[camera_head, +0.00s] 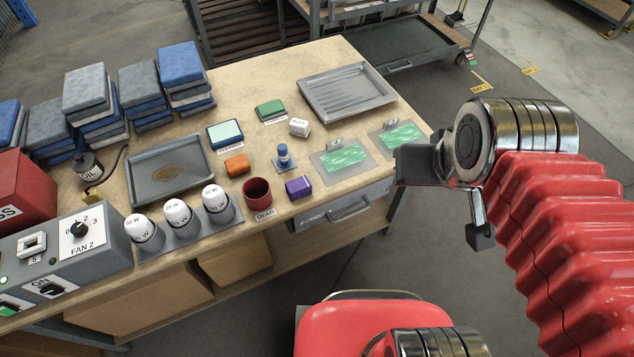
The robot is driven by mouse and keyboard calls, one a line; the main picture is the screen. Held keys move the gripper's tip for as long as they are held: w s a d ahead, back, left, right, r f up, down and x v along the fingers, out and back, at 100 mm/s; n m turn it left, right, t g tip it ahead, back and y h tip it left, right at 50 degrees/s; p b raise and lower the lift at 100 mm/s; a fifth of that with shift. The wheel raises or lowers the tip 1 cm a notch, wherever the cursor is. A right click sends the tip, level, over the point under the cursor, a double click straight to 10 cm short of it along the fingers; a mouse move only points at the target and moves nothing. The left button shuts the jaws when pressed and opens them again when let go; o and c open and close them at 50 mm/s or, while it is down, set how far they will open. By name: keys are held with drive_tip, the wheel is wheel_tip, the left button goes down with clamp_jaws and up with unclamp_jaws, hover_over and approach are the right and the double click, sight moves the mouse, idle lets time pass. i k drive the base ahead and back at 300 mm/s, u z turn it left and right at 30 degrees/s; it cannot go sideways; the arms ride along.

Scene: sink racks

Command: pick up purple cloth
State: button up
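A small purple block-like thing (299,187), which I take to be the purple cloth, lies near the front edge of the workbench. It is right of the dark red cup with the DEAD label. My gripper (446,202) is off the bench's right front corner, well to the right of the purple thing and not touching it. Its two dark fingers are spread apart, with nothing seen between them.
The workbench (330,65) also holds the red cup (257,191), an orange block (237,165), a blue-capped bottle (284,157), green sheets (344,156), grey trays (169,169), white cylinders (177,213) and stacked blue-grey cloths (181,64).

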sight(297, 188)
drive_tip(key=z, duration=0.4)
drive_tip(key=k, duration=0.6)
drive_tip(key=u, duration=1.7)
drive_tip(key=i, duration=0.5)
drive_tip(key=u, duration=0.15)
